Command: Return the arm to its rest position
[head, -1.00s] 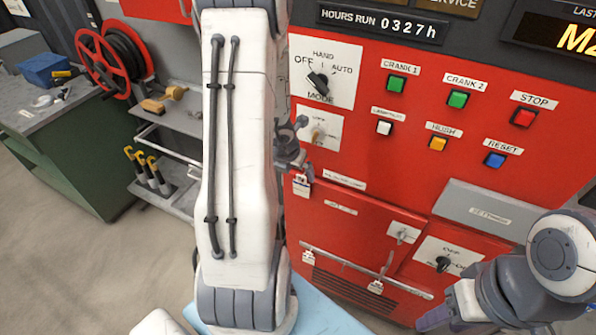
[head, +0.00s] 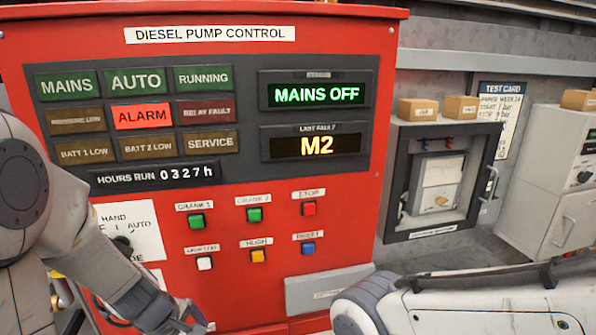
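My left arm (head: 75,245) comes in from the left, in front of the lower left of the red diesel pump control panel (head: 225,75). Its dark gripper (head: 188,318) points down and right at the bottom edge, below the mode switch; its fingers are too unclear to tell open from shut. My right arm (head: 450,300) lies across the bottom right. Its gripper is out of view.
The mode switch (head: 122,243) is partly hidden by my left arm. Several push buttons sit below. An open grey box (head: 440,190) and white cabinet (head: 550,180) are at right.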

